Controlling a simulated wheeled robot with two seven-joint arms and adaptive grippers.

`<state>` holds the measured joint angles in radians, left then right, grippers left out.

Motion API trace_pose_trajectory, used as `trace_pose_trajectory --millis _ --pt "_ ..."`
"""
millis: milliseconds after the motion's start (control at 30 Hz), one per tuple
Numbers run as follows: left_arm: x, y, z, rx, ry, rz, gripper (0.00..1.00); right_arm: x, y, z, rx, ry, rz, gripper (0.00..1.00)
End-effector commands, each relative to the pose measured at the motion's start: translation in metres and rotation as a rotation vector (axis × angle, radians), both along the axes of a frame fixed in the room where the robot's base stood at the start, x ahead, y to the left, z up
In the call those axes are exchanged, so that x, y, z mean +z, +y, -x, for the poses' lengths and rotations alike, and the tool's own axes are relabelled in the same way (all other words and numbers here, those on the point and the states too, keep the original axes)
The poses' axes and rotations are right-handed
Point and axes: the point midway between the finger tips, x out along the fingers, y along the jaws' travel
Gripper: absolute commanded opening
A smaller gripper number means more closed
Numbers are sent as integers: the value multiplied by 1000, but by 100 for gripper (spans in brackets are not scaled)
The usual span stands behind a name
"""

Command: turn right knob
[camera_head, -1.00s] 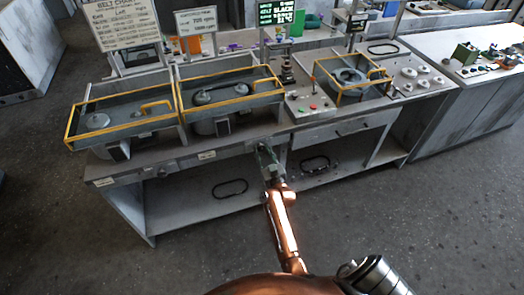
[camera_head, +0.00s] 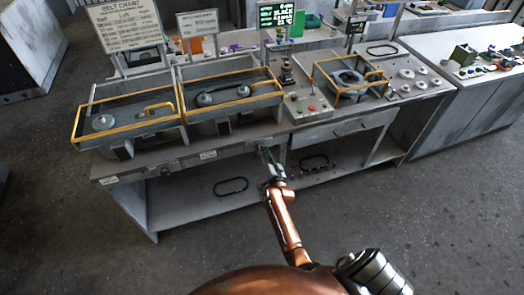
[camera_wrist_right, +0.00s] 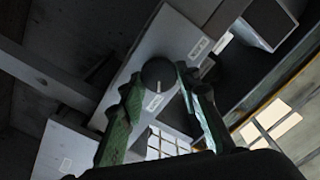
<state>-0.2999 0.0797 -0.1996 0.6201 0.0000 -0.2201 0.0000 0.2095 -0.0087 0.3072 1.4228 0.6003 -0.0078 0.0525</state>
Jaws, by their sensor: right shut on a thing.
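The right knob (camera_wrist_right: 158,73) is a round, dark knob with a pale pointer line, on the grey front panel of the bench. In the right wrist view it sits between the two green fingers of my right gripper (camera_wrist_right: 157,88), which is shut on it. In the head view my right gripper (camera_head: 269,158) reaches up to the bench's front edge, and the knob is hidden behind it there. A second dark knob (camera_head: 164,171) shows further left on the same panel. My left gripper is not in view.
The bench (camera_head: 170,213) carries two yellow-framed belt housings (camera_head: 128,139) on the left and another yellow-framed unit (camera_head: 349,93) on the right. Black belts (camera_head: 231,186) lie on the lower shelf. A sign (camera_head: 127,27) stands behind. The floor in front is clear.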

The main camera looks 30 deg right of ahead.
Motion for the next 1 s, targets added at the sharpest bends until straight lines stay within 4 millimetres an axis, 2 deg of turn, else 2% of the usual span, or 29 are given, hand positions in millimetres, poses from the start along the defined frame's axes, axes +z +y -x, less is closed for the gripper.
trace_pose_trajectory --millis 267,700,733,1000 --pt "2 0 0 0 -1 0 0 0 1 0 2 -16 -69 6" --pt "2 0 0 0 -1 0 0 0 1 0 1 -19 -78 6" --pt "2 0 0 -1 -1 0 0 0 1 0 1 -19 -78 31" --pt "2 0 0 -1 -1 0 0 0 0 0 0 -18 -77 48"
